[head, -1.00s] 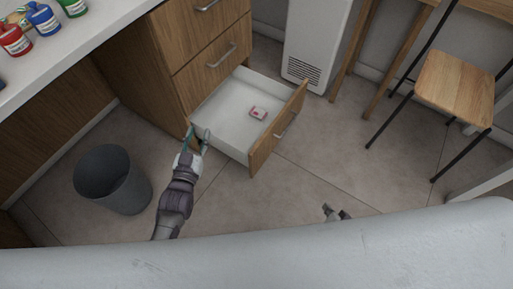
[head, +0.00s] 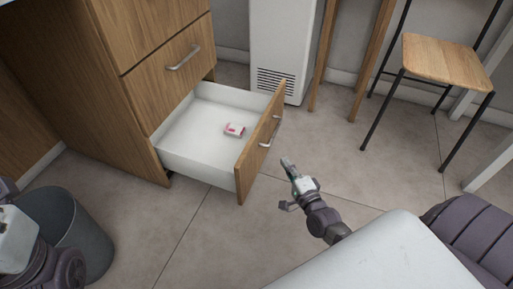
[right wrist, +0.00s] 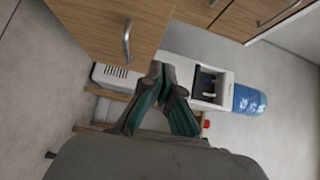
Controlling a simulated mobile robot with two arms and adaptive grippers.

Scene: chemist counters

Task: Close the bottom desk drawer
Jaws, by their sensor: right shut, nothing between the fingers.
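The bottom desk drawer (head: 190,150) stands pulled out of the wooden desk, its white inside showing. Its wooden front (head: 246,165) and metal handle (head: 271,132) face right in the head view. A small pink and white box (head: 234,129) lies inside. My right gripper (head: 287,163) is shut and empty, in front of the drawer front and to its right, with a gap between them. In the right wrist view its fingertips (right wrist: 163,72) are together, and the drawer front (right wrist: 100,18) with its handle (right wrist: 127,42) shows above. My left gripper's fingers are outside the head view.
A grey bin (head: 75,235) stands at lower left, near my left arm. A white water dispenser (head: 281,45) with a blue bottle (right wrist: 249,99) stands behind the drawer. A wooden stool (head: 447,62) stands at right.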

